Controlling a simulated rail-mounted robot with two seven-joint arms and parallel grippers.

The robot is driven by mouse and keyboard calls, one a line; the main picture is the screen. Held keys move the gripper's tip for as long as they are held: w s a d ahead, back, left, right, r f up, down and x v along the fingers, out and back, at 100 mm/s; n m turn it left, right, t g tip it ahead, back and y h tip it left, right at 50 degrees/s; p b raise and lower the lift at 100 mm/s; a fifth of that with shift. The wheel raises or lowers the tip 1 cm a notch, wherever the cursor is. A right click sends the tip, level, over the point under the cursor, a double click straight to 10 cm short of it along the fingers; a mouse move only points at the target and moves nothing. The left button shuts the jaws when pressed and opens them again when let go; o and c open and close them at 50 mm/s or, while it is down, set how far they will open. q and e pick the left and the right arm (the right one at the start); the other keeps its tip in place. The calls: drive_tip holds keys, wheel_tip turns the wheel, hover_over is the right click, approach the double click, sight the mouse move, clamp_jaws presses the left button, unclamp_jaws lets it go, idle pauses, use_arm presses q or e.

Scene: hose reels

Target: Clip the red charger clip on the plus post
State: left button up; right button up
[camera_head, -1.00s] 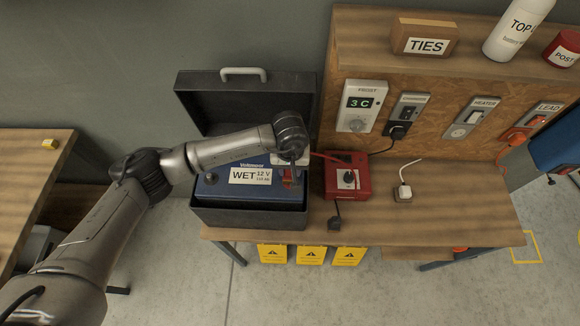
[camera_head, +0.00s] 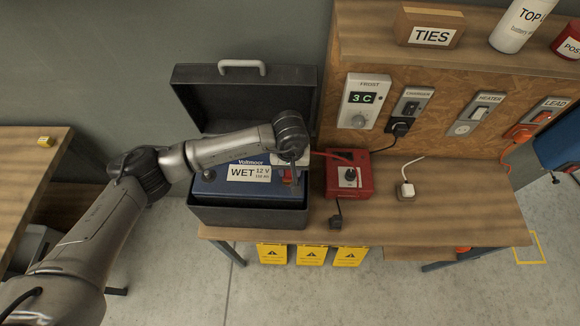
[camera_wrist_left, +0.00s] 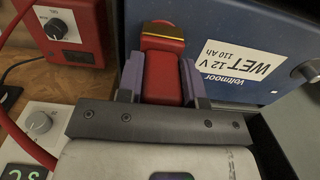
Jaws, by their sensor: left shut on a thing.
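The blue battery (camera_head: 222,189), labelled WET 12 V, sits in a black open-lidded case (camera_head: 250,216). My left gripper (camera_wrist_left: 162,80) is over the battery's right end, pointing down. Its purple-padded fingers are shut on the red charger clip (camera_wrist_left: 163,78). A rounded red part with a brassy edge (camera_wrist_left: 162,38) lies just beyond the clip's grip in the left wrist view. I cannot tell whether it is the clip's jaw or the plus post's cap. Contact with the post is hidden. A dark post (camera_head: 209,175) shows at the battery's left. My right gripper is not in view.
The red charger (camera_head: 349,181) stands right of the case, with a red lead running to the gripper. A black clip (camera_head: 336,222) lies at the bench's front edge. A panel with switches (camera_head: 412,103) stands behind.

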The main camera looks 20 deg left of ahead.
use_arm(q)
drive_tip(key=o, duration=1)
drive_tip(key=shift+o, duration=0.2)
drive_tip(key=shift+r, duration=0.4)
wheel_tip(320, 180, up, 13)
drive_tip(key=b, duration=0.2)
drive_tip(key=shift+b, duration=0.35)
